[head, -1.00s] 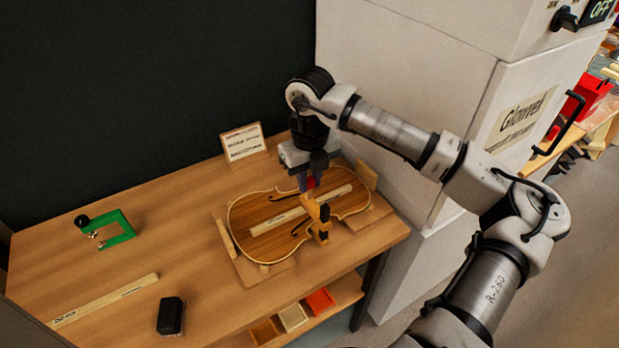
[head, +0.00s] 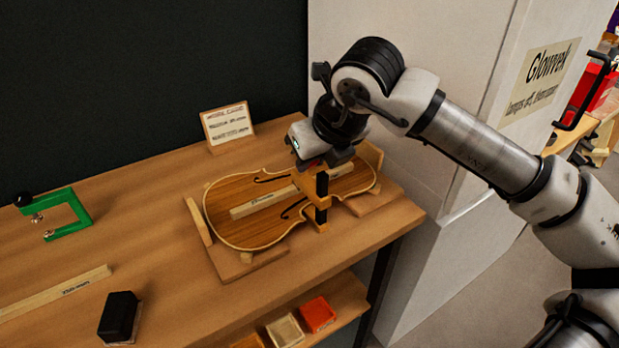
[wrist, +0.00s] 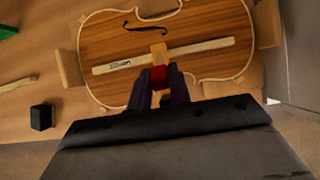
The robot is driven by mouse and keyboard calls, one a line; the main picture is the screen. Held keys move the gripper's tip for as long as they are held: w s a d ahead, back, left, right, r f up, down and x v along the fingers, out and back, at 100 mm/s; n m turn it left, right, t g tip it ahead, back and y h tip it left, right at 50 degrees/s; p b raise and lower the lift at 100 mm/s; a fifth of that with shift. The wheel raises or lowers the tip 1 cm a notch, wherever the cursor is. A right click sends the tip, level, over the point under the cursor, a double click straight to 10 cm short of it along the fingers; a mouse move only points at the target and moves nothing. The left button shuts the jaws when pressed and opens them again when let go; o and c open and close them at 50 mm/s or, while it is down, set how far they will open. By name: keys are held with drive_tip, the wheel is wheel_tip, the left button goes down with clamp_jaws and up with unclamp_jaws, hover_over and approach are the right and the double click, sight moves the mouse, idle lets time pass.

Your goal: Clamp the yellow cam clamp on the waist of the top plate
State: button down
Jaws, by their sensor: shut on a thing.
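The yellow cam clamp (head: 302,185) stands upright at the near-side waist of the violin top plate (head: 245,230), with its black bar beside the plate's edge. Its yellow upper arm reaches over the plate. In the wrist view, this arm (wrist: 158,49) points across the plate (wrist: 205,22) towards the light wooden bar. My gripper (wrist: 160,88) is shut on the clamp, with a red part (wrist: 159,77) of it between the dark fingers. In the head view, my gripper is above the clamp and its fingers are mostly hidden. I cannot tell whether the jaws press on the plate.
A light wooden bar (head: 250,206) lies along the plate, which sits in a wooden cradle (head: 240,267). A green clamp (head: 80,212), a wooden strip (head: 50,294) and a black block (head: 119,316) lie left. A sign (head: 228,126) stands behind. A white cabinet (head: 420,110) is close on the right.

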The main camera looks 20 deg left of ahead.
drive_tip(key=shift+s+d+f+t+y+b, duration=0.25)
drive_tip(key=shift+f+t+y+b, duration=0.35)
drive_tip(key=shift+b, duration=1.2)
drive_tip(key=shift+r, duration=0.15)
drive_tip(key=shift+d+r+b, duration=0.1)
drive_tip(key=shift+b, duration=0.3)
drive_tip(key=c, duration=1.3)
unclamp_jaws()
drive_tip(key=v, duration=1.3)
drive_tip(key=shift+s+d+r+p, duration=0.2)
drive_tip(key=shift+d+p, duration=0.2)
